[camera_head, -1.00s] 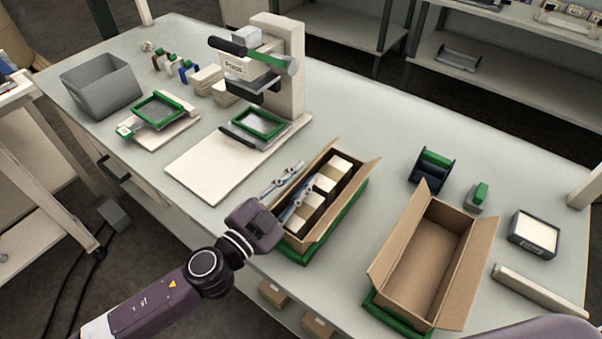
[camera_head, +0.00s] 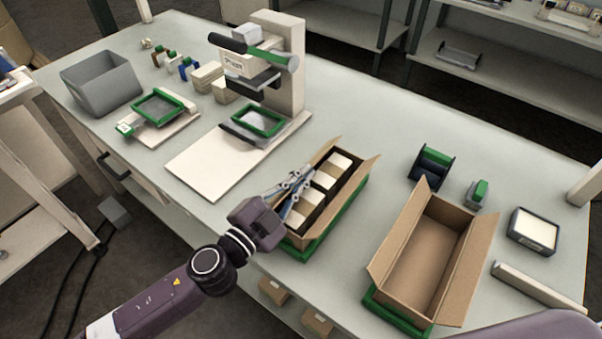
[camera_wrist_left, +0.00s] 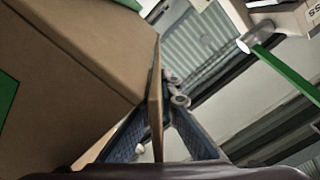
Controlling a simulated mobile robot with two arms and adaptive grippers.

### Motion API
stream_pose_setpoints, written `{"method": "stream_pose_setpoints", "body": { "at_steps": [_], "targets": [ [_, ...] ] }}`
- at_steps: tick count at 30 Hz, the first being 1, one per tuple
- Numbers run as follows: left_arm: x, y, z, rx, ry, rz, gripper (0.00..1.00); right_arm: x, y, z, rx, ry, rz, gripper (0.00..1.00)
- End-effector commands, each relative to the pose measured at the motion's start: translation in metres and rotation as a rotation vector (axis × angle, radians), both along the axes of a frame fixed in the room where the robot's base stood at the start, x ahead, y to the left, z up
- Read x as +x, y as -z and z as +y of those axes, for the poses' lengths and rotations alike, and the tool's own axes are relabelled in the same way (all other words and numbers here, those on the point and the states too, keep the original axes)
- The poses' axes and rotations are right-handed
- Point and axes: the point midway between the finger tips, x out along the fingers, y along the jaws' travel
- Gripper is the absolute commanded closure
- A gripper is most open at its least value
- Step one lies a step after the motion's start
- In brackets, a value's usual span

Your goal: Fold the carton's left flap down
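The carton (camera_head: 318,232) stands open in a green tray (camera_head: 343,222), with several pale boxes (camera_head: 325,181) inside. Its right flap (camera_head: 352,190) stands up and leans outward. Its left flap (camera_wrist_left: 155,98) shows nearly edge-on in the left wrist view, standing up between my left gripper's blue fingers. My left gripper (camera_head: 291,186) is at the carton's left side; its fingers converge on the flap from both sides and look closed on it. In the head view the fingers hide much of this flap. My right gripper is not in view.
A second, empty open carton (camera_head: 425,255) stands to the right in a green tray. A press-like machine (camera_head: 283,70) with a pale base board stands behind and left. A grey bin (camera_head: 102,85) is at the far left. The table behind the cartons is mostly clear.

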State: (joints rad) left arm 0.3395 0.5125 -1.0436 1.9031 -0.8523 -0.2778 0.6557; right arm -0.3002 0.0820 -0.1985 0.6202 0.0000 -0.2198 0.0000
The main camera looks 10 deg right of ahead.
Motion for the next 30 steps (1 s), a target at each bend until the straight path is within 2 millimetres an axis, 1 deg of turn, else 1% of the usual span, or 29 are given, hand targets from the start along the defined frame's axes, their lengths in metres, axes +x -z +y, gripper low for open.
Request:
{"method": "stream_pose_setpoints", "body": {
  "at_steps": [10, 12, 15, 25, 28, 30],
  "targets": [
    [-0.001, 0.001, 0.0, 0.015, 0.001, -0.014, 1.0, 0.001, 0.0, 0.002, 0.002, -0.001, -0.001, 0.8],
    [-0.001, 0.001, 0.0, 0.013, 0.0, -0.013, 0.9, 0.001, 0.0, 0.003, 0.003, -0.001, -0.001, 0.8],
    [-0.001, 0.001, 0.0, 0.013, 0.0, -0.013, 0.8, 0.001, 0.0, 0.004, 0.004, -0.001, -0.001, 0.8],
    [-0.002, 0.001, 0.001, 0.013, 0.0, -0.013, 0.8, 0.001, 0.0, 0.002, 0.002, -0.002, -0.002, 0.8],
    [-0.008, 0.002, 0.007, 0.013, 0.0, -0.011, 0.8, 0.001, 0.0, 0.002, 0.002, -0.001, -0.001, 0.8],
    [-0.015, 0.002, 0.014, 0.014, -0.001, -0.01, 0.8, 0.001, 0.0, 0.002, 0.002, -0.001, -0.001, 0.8]
  ]
}}
